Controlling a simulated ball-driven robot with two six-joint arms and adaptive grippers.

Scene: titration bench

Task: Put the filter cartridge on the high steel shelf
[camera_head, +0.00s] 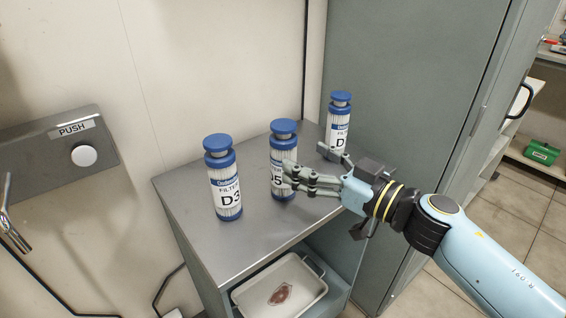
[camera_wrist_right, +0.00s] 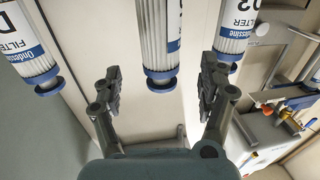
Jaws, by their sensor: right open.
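Three white filter cartridges with blue caps stand upright on a grey steel top (camera_head: 215,255). The left one (camera_head: 224,178) reads D3, the middle one (camera_head: 283,150) shows a partly hidden label ending in 5, and the right one (camera_head: 340,115) shows a D. My right gripper (camera_head: 308,166) is open beside the middle cartridge, its fingers covering part of the label. In the right wrist view, upside down, the middle cartridge (camera_wrist_right: 160,40) lies between the lines of the two spread fingers; contact cannot be told. I cannot tell which surface is the high shelf. My left gripper is not in view.
A white tray (camera_head: 305,303) with a brownish piece in it sits on the level below the top. A tall grey-green cabinet (camera_head: 405,75) stands at the right behind my arm. A PUSH plate (camera_head: 55,155) is on the left wall. The front left of the top is clear.

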